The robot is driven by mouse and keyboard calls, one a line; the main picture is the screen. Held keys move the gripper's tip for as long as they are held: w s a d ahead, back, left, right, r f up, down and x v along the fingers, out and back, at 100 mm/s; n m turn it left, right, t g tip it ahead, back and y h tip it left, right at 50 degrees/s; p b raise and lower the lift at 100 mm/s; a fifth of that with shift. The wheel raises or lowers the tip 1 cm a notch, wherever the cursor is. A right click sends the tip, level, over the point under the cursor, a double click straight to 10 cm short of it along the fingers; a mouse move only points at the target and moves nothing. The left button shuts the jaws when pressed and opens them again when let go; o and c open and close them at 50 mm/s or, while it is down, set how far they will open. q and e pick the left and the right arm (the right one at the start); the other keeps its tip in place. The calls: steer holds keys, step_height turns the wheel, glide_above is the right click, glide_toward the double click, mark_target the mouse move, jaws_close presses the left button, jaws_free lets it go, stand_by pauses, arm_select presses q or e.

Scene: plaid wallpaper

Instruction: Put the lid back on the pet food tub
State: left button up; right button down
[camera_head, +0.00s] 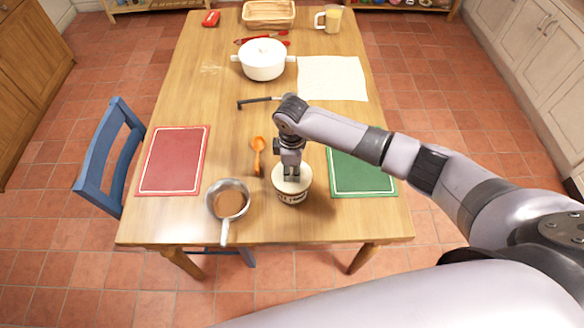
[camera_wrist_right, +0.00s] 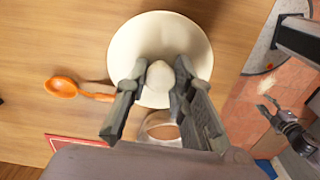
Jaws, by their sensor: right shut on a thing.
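The pet food tub (camera_head: 292,197) stands near the front edge of the table, white with dark lettering. Its round off-white lid (camera_head: 304,172) is at the tub's mouth in the head view; I cannot tell whether it is seated or slightly above. My right gripper (camera_head: 291,176) points down over the tub, shut on the lid's knob. In the right wrist view the knob (camera_wrist_right: 160,76) sits between the two fingers, and the lid (camera_wrist_right: 125,50) hides the tub. A dark jointed part, possibly my left gripper (camera_wrist_right: 285,120), shows at the right of that view; its jaw state is unclear.
A saucepan (camera_head: 229,184) with brown contents is left of the tub, its handle towards the front edge. An orange spoon (camera_head: 257,147) lies behind. A red mat (camera_head: 160,160) and green mat (camera_head: 350,180) flank them. A white pot (camera_head: 263,65) stands farther back.

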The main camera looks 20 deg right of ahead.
steer(key=c, duration=1.3)
jaws_free()
steer(key=shift+o, duration=0.3)
steer(key=o, duration=0.4)
steer(key=shift+r+p, duration=3.55)
steer(key=shift+p, duration=0.25)
